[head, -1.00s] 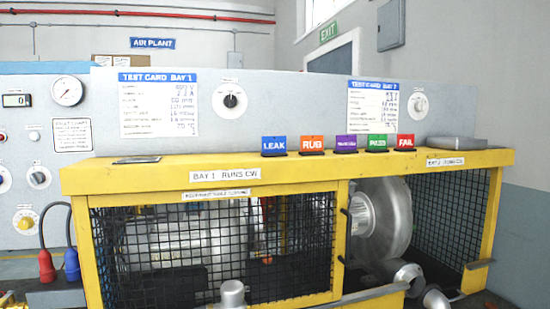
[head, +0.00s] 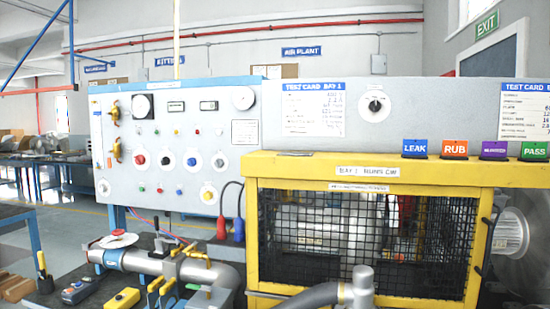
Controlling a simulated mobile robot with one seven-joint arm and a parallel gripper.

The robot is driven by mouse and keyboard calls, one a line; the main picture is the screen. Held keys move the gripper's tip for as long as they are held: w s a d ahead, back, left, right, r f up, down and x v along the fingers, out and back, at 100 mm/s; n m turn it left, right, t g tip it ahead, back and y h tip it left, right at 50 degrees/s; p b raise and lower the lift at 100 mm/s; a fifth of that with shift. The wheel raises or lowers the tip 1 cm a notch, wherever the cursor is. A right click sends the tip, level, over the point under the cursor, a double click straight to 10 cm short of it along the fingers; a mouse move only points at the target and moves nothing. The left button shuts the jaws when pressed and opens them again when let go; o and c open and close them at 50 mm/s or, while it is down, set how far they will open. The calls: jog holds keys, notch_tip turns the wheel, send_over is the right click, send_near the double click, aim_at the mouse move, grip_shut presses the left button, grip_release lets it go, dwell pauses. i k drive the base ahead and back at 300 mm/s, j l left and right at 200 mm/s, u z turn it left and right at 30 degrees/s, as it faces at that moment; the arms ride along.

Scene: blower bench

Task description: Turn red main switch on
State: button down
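A red round knob (head: 139,160) sits on a light disc at the left of the grey control panel (head: 225,115). It is the largest red control I see there and looks like the red main switch. Its handle direction is too small to read. My gripper is not in view.
A yellow mesh cage (head: 360,170) stands to the right of the panel. A bench below the panel holds a metal pipe assembly (head: 150,262), a yellow box (head: 122,301) and tools. Red and blue plugs (head: 222,228) hang beside the cage. Open floor (head: 75,222) lies to the left.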

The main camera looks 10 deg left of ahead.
aim_at(139, 159)
jog(key=u, duration=1.25)
jog(key=i+j+u, duration=0.4)
jog(key=j, duration=0.15)
jog(key=i+j+u, duration=1.15)
jog(key=i+j, duration=0.15)
jog(key=i, duration=0.9)
jog(key=i+z, duration=0.45)
jog(key=z, duration=0.25)
jog(key=i+j+z, duration=0.1)
jog(key=i+z, duration=0.35)
jog(key=z, duration=0.3)
jog(key=i+j+z, duration=0.1)
jog(key=z, duration=0.3)
jog(key=i+z, duration=0.1)
jog(key=z, duration=0.3)
